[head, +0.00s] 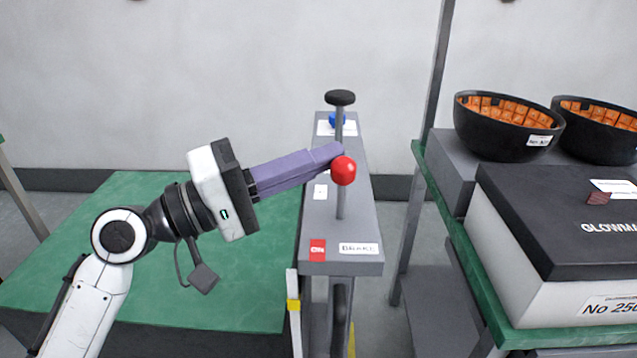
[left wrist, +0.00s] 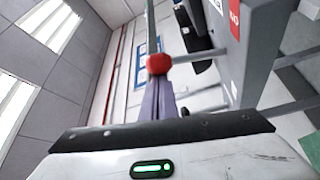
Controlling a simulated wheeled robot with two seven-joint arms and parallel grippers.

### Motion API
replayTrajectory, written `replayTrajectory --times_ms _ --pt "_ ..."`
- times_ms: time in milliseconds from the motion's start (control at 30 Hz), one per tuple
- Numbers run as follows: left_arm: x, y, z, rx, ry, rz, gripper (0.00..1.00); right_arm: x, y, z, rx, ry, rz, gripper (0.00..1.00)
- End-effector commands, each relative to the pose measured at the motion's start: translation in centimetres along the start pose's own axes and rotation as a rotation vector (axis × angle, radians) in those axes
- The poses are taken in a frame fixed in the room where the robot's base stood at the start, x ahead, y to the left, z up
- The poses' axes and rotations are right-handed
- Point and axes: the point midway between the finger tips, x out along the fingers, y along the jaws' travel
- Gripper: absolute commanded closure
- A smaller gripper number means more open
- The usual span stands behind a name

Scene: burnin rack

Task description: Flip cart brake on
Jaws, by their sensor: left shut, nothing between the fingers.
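The console's near end has a red "ON" label (head: 317,250) and a white "BRAKE" label (head: 358,249). My left gripper (head: 335,157) is shut and empty, its purple fingers reaching from the left to the red ball, at or very near contact. In the left wrist view the red ball (left wrist: 159,64) sits just beyond the fingertips. My right gripper is not in view.
A green-topped surface (head: 130,215) lies left of the console. On the right, a green-edged rack (head: 458,258) holds a black-lidded white box (head: 560,222) and black bowls (head: 505,127) with orange insides.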

Motion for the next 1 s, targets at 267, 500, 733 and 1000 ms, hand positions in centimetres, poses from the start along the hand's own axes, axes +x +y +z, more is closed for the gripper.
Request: replayTrajectory --times_ms 267,500,733,1000 --pt "-0.9 -0.4 1.7 0.153 -0.001 0.081 1.0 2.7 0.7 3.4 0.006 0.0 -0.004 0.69" --pt "-1.2 0.0 2.2 0.215 -0.001 0.115 1.0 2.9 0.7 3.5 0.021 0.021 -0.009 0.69" --pt "-1.2 0.2 2.4 0.232 -0.004 0.124 1.0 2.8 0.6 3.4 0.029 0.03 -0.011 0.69" --pt "-1.2 0.2 2.5 0.231 -0.007 0.123 1.0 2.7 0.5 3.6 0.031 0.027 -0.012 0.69"
